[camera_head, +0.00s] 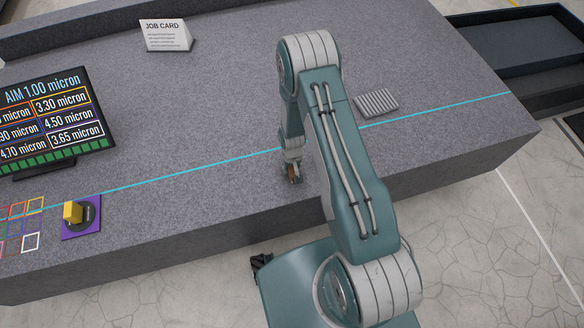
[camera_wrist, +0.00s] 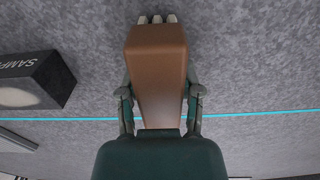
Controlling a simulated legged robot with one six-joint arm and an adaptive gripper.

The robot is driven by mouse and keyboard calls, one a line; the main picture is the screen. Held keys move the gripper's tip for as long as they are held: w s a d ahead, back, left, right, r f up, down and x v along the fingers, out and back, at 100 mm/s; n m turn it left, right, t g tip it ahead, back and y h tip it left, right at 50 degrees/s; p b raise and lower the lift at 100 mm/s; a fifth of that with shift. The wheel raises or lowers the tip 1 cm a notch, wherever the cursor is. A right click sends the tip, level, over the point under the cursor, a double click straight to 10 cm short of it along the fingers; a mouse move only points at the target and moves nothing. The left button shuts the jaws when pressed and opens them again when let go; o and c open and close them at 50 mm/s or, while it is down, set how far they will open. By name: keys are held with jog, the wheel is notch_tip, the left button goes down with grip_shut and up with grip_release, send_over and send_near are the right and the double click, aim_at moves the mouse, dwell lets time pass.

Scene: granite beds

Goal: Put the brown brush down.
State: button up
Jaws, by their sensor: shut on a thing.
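The brown brush (camera_wrist: 158,75) is a brown block between the fingers of my gripper (camera_wrist: 159,100) in the wrist view, with pale tips showing at its far end. My gripper is shut on it. In the head view my gripper (camera_head: 293,172) hangs over the front part of the grey granite bed (camera_head: 215,120), just on the near side of the cyan line. Only a small bit of the brush (camera_head: 294,176) shows there. I cannot tell whether the brush touches the granite.
A ribbed grey block (camera_head: 377,102) lies right of my arm. A job card (camera_head: 167,35) stands at the back. A screen (camera_head: 45,120), a purple pad with a yellow-topped dark piece (camera_head: 80,217) and coloured squares are at left. A dark sample box (camera_wrist: 35,80) shows in the wrist view.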

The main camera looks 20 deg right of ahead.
jog(key=shift+a+f, duration=0.1)
jog(key=shift+a, duration=0.2)
jog(key=shift+f, duration=0.1)
jog(key=o, duration=1.1)
jog(key=shift+d, duration=0.25)
